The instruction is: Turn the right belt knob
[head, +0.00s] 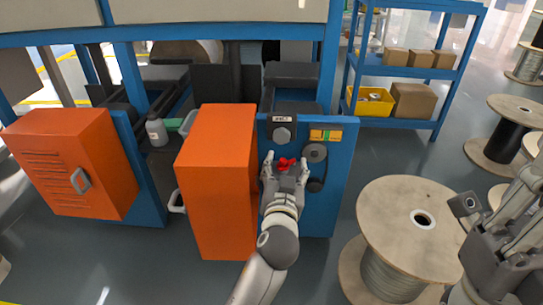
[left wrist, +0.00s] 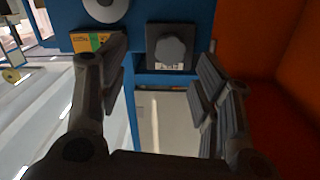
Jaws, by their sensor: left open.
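A blue panel (head: 336,205) at the centre of the head view bears a grey, many-sided knob (head: 283,134) with a small label (head: 282,119) above it. The knob (left wrist: 170,50) also shows in the left wrist view, upside down, on a dark square plate. My left gripper (head: 285,168) is open in front of the panel, below the knob in the head view. In the left wrist view its fingers (left wrist: 157,88) stand either side of the knob, apart from it. A red part (head: 286,163) shows between the fingers in the head view. My right gripper (head: 497,190) is at the right edge, partly cut off.
Dark round parts (head: 315,152) and an orange-green label (head: 326,135) sit on the panel's right side. An open orange door (head: 216,180) stands close left of my left gripper. A large cable spool (head: 410,215) stands right of the panel. A blue shelf (head: 415,73) is behind.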

